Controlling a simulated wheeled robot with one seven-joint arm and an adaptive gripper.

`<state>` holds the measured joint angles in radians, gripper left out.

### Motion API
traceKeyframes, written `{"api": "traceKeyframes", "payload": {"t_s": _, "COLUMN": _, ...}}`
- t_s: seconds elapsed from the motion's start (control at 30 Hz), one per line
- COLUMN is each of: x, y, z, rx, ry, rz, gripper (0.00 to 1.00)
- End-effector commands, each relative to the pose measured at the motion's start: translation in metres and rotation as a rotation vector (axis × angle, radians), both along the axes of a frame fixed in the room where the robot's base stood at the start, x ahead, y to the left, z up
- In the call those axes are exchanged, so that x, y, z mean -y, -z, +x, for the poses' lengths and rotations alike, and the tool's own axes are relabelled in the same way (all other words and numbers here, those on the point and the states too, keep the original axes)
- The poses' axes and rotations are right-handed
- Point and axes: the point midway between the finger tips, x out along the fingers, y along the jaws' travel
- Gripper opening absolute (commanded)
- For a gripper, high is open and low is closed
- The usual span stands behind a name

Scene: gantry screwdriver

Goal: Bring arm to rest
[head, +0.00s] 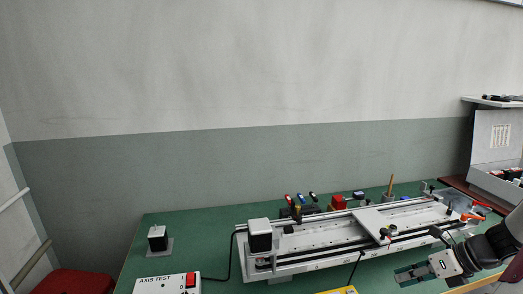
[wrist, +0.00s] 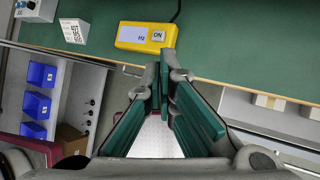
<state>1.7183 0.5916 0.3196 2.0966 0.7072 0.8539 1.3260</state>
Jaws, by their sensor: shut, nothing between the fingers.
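My gripper (head: 398,276) comes in from the lower right in the head view, in front of the gantry (head: 325,241). In the wrist view my gripper (wrist: 164,72) points toward the front edge of the green bench (wrist: 225,50), its green-padded fingers together at the tips with nothing between them. My arm is stretched out toward the bench and touches nothing that I can see. The gantry, with its long rails and a white carriage plate (head: 369,222), stands on the bench.
A yellow meter (wrist: 147,38) lies near the bench's front edge, close ahead of my fingertips in the wrist view. A white AXIS TEST box (head: 167,284) stands at the front left. Several screwdrivers stand behind the gantry. Blue bins (wrist: 41,74) sit below the bench.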

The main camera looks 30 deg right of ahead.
Motion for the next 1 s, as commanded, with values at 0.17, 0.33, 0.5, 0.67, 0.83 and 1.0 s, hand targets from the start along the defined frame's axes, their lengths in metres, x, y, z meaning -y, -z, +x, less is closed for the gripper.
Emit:
{"api": "traceKeyframes", "payload": {"t_s": 0.17, "x": -0.023, "y": -0.021, "z": 0.02, "rx": -0.015, "ry": -0.187, "rz": -0.099, "gripper": 0.0}}
{"api": "traceKeyframes", "payload": {"t_s": 0.33, "x": -0.056, "y": -0.048, "z": 0.043, "rx": -0.024, "ry": -0.438, "rz": -0.231, "gripper": 0.0}}
{"api": "traceKeyframes", "payload": {"t_s": 0.5, "x": -0.11, "y": -0.087, "z": 0.067, "rx": -0.015, "ry": -0.818, "rz": -0.422, "gripper": 0.0}}
{"api": "traceKeyframes", "payload": {"t_s": 0.67, "x": -0.164, "y": -0.122, "z": 0.077, "rx": 0.016, "ry": -1.184, "rz": -0.604, "gripper": 0.0}}
{"api": "traceKeyframes", "payload": {"t_s": 0.83, "x": -0.219, "y": -0.156, "z": 0.076, "rx": 0.074, "ry": -1.565, "rz": -0.793, "gripper": 0.0}}
{"api": "traceKeyframes", "payload": {"t_s": 1.0, "x": -0.27, "y": -0.186, "z": 0.063, "rx": 0.154, "ry": -1.934, "rz": -0.982, "gripper": 0.0}}
